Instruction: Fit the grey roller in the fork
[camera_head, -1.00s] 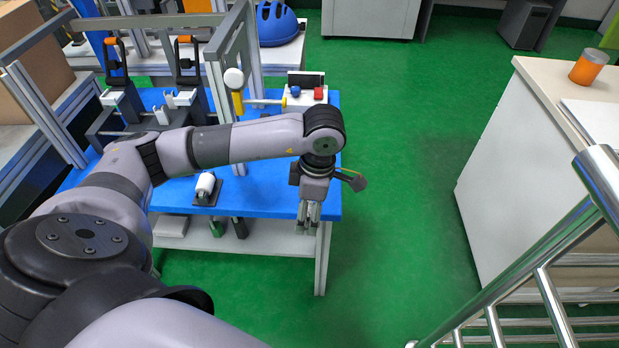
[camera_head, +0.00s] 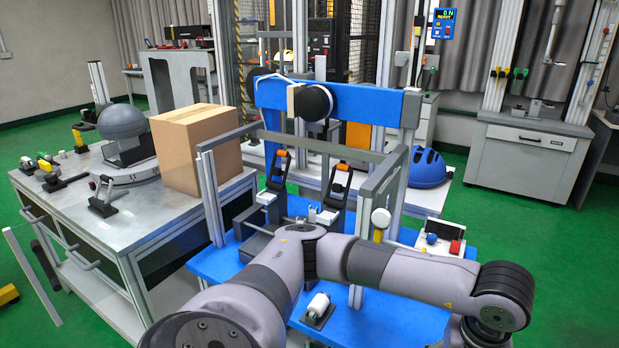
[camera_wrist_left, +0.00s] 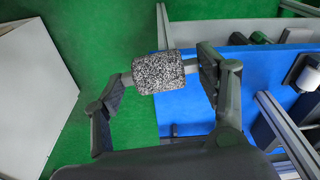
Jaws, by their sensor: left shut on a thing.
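My left gripper (camera_wrist_left: 164,72) is shut on the grey roller (camera_wrist_left: 168,73), a speckled cylinder. In the left wrist view its fingers hold the roller by the pale axle ends. The roller is in the air, over the green floor and the blue table's edge. In the head view my left arm reaches right across the blue table (camera_head: 362,326); the gripper and roller are below the picture. Small white prongs (camera_head: 322,216) stand on the fixture between two black clamps; I cannot tell whether they are the fork. My right gripper is not in view.
A white roller (camera_head: 318,305) sits on a dark bracket on the blue table. A grey metal frame (camera_head: 385,172) rises over the table. A box with red and blue buttons (camera_head: 440,243) is at right. A cardboard box (camera_head: 195,150) stands on the left bench.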

